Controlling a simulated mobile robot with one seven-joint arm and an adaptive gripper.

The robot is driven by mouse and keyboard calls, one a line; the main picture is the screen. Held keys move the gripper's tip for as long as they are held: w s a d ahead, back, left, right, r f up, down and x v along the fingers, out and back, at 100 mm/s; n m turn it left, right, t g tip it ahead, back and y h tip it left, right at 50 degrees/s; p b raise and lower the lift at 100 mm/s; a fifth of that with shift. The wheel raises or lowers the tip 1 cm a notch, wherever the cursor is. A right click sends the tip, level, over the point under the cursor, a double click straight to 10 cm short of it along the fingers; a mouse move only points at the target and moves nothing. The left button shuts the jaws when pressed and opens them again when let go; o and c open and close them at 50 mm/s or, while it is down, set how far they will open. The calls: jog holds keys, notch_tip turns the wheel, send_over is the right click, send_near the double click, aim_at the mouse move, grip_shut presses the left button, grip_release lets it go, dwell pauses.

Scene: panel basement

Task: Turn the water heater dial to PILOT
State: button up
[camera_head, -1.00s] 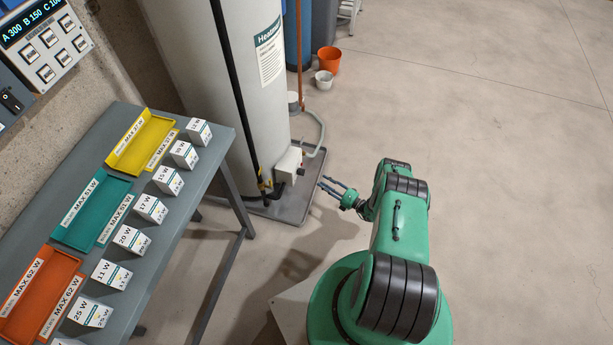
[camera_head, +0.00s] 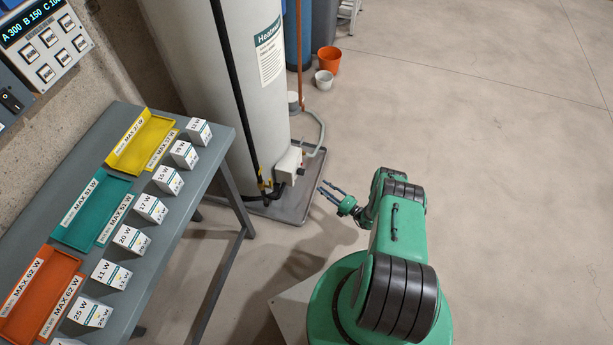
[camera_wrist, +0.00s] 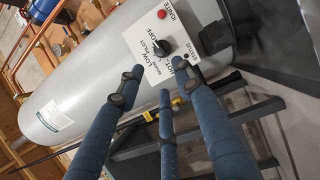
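The water heater (camera_head: 225,80) is a tall pale tank behind the bench in the head view. Its control box (camera_head: 288,164) sits low on the tank's side. In the wrist view the tank (camera_wrist: 95,85) appears tilted sideways, and the white control panel (camera_wrist: 150,62) faces me. The black dial (camera_wrist: 161,48) is on this panel, with small lettering around it; its exact setting is too small to tell. My gripper (camera_head: 322,186) is to the right of the box, apart from it. In the wrist view my gripper's fingers (camera_wrist: 160,77) are spread and empty, pointing toward the panel below the dial.
A red button (camera_wrist: 162,14) marked IGNITE is on the same panel. The heater stands on a dark tray (camera_head: 300,205). A grey bench (camera_head: 215,150) with coloured trays and small boxes is at left. An orange bucket (camera_head: 329,60) stands behind. The floor at right is clear.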

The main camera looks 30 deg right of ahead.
aim_at(301, 172)
jog(key=f+b+x, duration=0.1)
jog(key=x, duration=1.1)
jog(key=shift+w+r, duration=0.2)
jog(key=shift+r, duration=0.25)
jog(key=shift+c, duration=0.3)
grip_shut()
